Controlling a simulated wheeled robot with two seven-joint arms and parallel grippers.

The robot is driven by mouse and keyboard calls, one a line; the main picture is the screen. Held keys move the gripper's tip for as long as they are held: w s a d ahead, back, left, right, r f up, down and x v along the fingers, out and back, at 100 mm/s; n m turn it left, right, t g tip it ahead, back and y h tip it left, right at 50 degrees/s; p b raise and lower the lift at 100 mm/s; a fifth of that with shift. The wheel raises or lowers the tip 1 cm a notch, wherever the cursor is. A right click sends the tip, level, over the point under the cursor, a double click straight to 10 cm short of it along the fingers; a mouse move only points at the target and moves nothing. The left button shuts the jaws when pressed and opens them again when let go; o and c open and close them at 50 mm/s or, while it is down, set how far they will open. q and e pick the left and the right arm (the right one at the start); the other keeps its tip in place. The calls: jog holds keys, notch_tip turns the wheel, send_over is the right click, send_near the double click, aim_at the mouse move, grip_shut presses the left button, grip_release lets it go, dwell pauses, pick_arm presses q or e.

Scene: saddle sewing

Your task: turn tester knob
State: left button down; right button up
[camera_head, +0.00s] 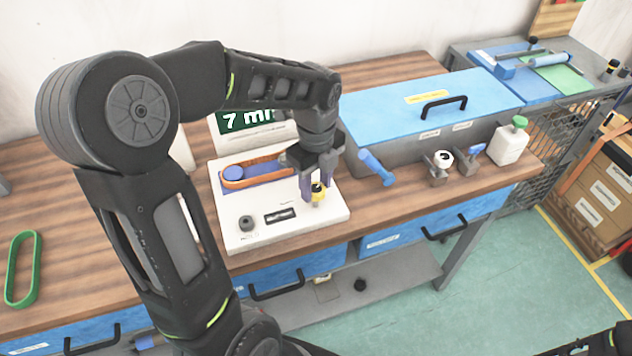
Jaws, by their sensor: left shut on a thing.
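The white tester (240,236) sits on the wooden bench, with an upright screen (250,121) behind it that reads "7 m", the rest covered by my arm. An orange belt (262,158) lies on its top around a blue round piece (233,174). A yellow knob with a black top (318,194) stands at the tester's right side. My left gripper (317,193) points down from above and is shut on this knob, one finger on each side. A dark round knob (247,223) and a small dark display (280,215) are at the tester's front.
A grey box with a blue lid (430,98) stands right of the tester. Before it are a blue-handled tool (375,167), small metal tools and a white bottle with a green cap (509,141). A green belt (23,268) lies at far left.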

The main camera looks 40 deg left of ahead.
aim_at(316, 188)
pick_arm(q)
jog(key=shift+r, duration=0.1)
dwell(0.4)
jog(key=c, duration=0.9)
grip_release()
jog(key=shift+o, duration=0.2)
notch_tip(316, 188, up, 8)
jog(key=shift+f+b, duration=0.15)
jog(key=shift+b, duration=0.3)
